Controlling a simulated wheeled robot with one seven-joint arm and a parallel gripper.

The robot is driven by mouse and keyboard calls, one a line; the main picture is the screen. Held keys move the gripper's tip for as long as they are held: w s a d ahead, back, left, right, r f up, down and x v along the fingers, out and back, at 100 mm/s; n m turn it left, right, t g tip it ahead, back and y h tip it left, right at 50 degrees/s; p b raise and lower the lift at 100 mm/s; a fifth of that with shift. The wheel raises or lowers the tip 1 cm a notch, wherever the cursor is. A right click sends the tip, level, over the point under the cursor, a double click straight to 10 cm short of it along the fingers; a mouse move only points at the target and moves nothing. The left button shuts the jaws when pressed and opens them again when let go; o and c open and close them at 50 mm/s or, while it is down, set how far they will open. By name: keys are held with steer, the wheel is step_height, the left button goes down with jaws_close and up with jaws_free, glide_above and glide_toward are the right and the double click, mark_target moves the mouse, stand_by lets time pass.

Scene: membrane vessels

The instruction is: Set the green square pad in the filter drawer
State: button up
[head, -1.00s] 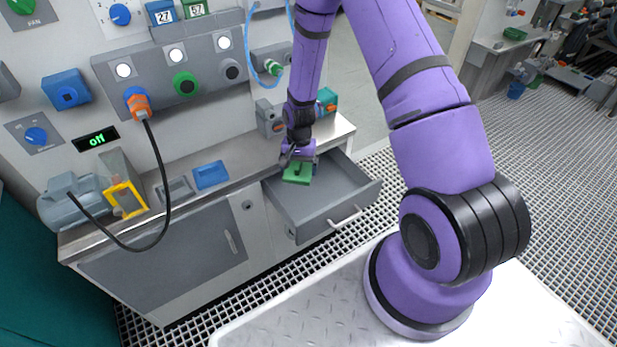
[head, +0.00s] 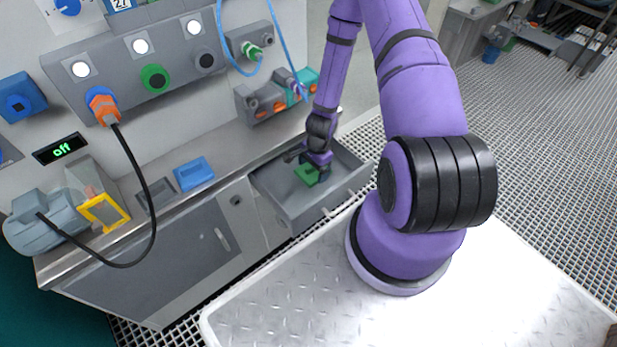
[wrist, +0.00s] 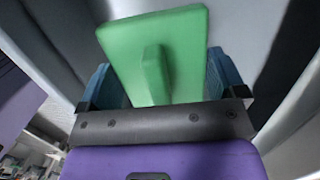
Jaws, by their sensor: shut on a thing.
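The green square pad (head: 306,175) is in my gripper (head: 318,165), inside the open filter drawer (head: 279,195). In the wrist view the pad (wrist: 190,50) shows its flat face with a raised grip tab in the middle. The blue fingers of my gripper (wrist: 165,85) stand on both sides of that tab, shut on the pad. The pad looks low in the drawer; I cannot tell whether it touches the drawer floor. My gripper and wrist hide part of the pad and the drawer's back.
The drawer's front and handle (head: 335,205) stick out toward my base. On the counter are a blue block (head: 193,174), a grey tray (head: 155,196) and a yellow-framed box (head: 103,212). A black cable (head: 147,190) hangs from an orange plug in front of the counter.

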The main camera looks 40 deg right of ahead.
steer(key=shift+f, duration=3.4)
steer(key=shift+f, duration=0.1)
steer(key=o, duration=0.6)
steer(key=shift+o, duration=0.2)
